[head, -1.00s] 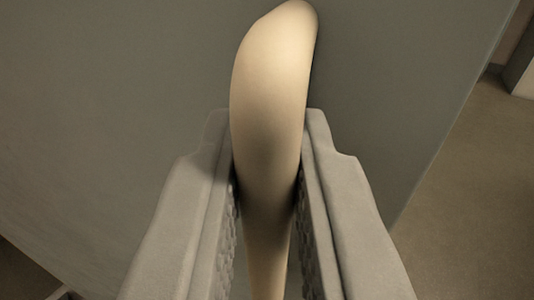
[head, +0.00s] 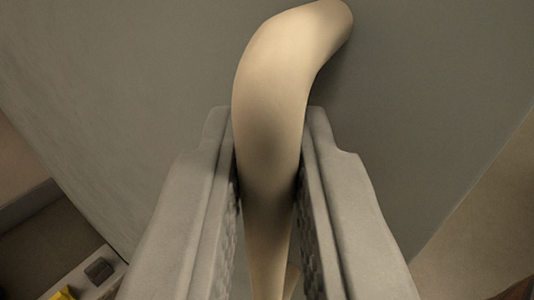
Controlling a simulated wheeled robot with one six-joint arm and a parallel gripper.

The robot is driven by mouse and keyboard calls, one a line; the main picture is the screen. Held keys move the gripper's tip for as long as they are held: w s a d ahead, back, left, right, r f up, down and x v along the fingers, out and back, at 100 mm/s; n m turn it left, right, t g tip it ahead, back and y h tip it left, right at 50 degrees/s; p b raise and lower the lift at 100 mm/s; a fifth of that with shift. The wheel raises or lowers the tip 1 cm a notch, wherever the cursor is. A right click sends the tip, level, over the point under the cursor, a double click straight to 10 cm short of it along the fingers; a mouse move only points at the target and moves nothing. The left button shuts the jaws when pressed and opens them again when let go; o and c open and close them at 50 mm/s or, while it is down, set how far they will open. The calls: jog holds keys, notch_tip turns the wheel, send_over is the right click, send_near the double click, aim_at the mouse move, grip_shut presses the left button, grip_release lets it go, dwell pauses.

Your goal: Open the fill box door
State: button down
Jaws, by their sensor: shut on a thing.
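A cream-coloured curved handle (head: 275,80) runs up the middle of the head view and bends to the right at its top, where it meets a flat grey-green panel (head: 430,100). The panel looks like the door of the fill box. My gripper (head: 270,150) is shut on the handle, with one grey finger on each side of it. The lower part of the handle shows between the fingers. I cannot see the door's hinge or frame.
At the lower left, past the panel's edge, a white surface (head: 85,275) carries a small dark block and a yellow item (head: 64,293). Brown floor (head: 490,220) shows beyond the panel's edge at the lower right.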

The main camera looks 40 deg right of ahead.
jog(key=c, duration=1.5)
grip_release()
jog(key=v, duration=1.7)
jog(key=shift+s+a, duration=0.15)
